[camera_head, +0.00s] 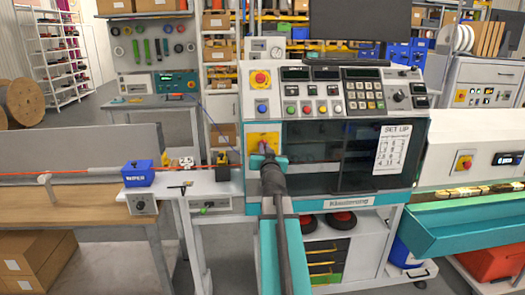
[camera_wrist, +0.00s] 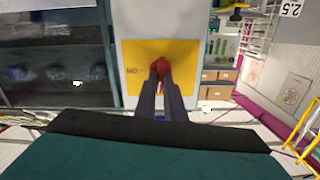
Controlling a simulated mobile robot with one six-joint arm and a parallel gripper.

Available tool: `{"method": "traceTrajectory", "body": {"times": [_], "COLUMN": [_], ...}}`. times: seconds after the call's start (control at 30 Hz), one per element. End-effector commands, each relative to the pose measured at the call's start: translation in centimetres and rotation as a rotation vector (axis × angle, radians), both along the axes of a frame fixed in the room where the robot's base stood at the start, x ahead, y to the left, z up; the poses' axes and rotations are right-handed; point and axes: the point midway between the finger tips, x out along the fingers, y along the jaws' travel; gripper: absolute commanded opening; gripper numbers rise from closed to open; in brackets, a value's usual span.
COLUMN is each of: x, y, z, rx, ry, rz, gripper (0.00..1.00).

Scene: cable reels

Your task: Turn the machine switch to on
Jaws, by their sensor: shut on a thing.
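The machine switch is a red knob on a yellow square plate, on the left front column of the white and teal machine. In the head view the yellow plate (camera_head: 252,137) shows above my gripper (camera_head: 266,160), which covers most of the knob. In the wrist view, which looks upside down, the red knob (camera_wrist: 159,66) sits at the middle of the yellow plate (camera_wrist: 134,52). My gripper (camera_wrist: 161,76) reaches it with both dark fingers close together, shut on the knob. Lettering, apparently "ON" upside down, stands left of the knob there. The knob's exact angle is hard to tell.
A keypad panel (camera_head: 365,95) and dark window (camera_head: 345,150) lie to the right. A blue wiper box (camera_head: 137,173) and an orange cable (camera_head: 85,173) are on the left.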

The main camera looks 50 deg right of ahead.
Motion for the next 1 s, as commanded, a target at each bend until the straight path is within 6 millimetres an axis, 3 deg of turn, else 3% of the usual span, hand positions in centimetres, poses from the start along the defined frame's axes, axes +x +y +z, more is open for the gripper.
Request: {"method": "traceTrajectory", "body": {"times": [1.0], "x": [-0.10], "y": [-0.37], "z": [0.20], "rx": [0.706], "ry": [-0.602], "rz": [0.001], "gripper": [0.00]}}
